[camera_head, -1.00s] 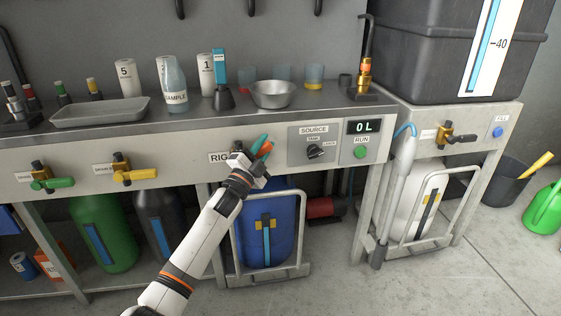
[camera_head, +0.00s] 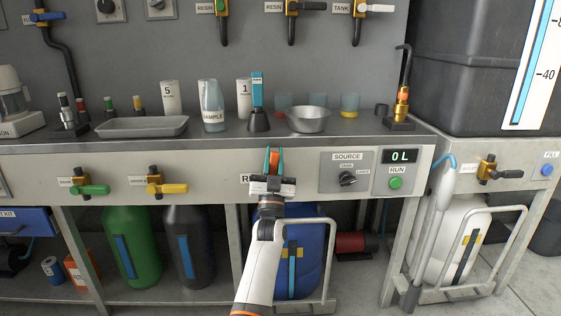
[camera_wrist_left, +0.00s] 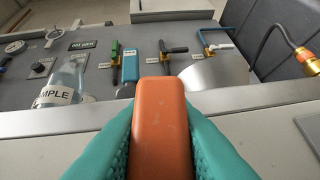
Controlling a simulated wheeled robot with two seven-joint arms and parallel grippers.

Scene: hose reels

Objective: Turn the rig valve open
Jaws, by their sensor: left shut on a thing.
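The rig valve's orange handle (camera_head: 274,158) is at the front panel of the bench, beside a label that is partly hidden and starts with "R". My left gripper (camera_head: 274,163) has its teal fingers closed on both sides of this handle. In the left wrist view the orange handle (camera_wrist_left: 161,128) stands between the two teal fingers, which touch its sides. The valve's body is hidden behind my gripper, so its exact angle cannot be told. My right gripper is not in view.
Green (camera_head: 95,190) and yellow (camera_head: 172,188) valve handles sit to the left on the same panel. A source knob (camera_head: 347,179), a display reading 0 L (camera_head: 400,156) and a green run button (camera_head: 395,183) are to the right. A steel bowl (camera_head: 308,119) and bottles stand above.

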